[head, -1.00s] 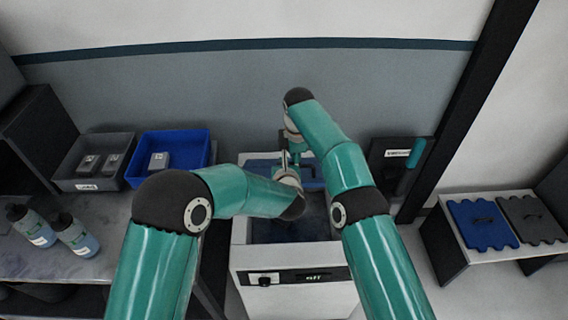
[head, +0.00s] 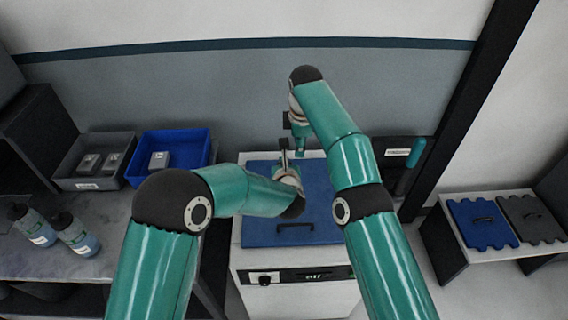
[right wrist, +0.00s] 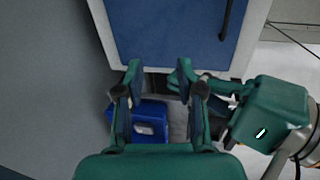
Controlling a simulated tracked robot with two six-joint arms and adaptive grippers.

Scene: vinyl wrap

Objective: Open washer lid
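The washer (head: 296,292) is a white box with a dark front panel that holds a knob and a small display. Its blue lid (head: 325,205) lies flat over the top, with a dark handle near the front edge; the lid also shows in the right wrist view (right wrist: 165,30). My right gripper (right wrist: 156,78) is open and empty, near the lid's back edge; in the head view it shows partly (head: 298,145). My left gripper (head: 284,150) is over the back part of the lid, partly hidden by its arm. Its finger opening is unclear.
A grey bin (head: 66,178) and a blue bin (head: 138,177) with small boxes stand on the left counter, behind two bottles (head: 78,240). At right, a low bench (head: 475,255) holds blue and grey panels. A wall stands close behind the washer.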

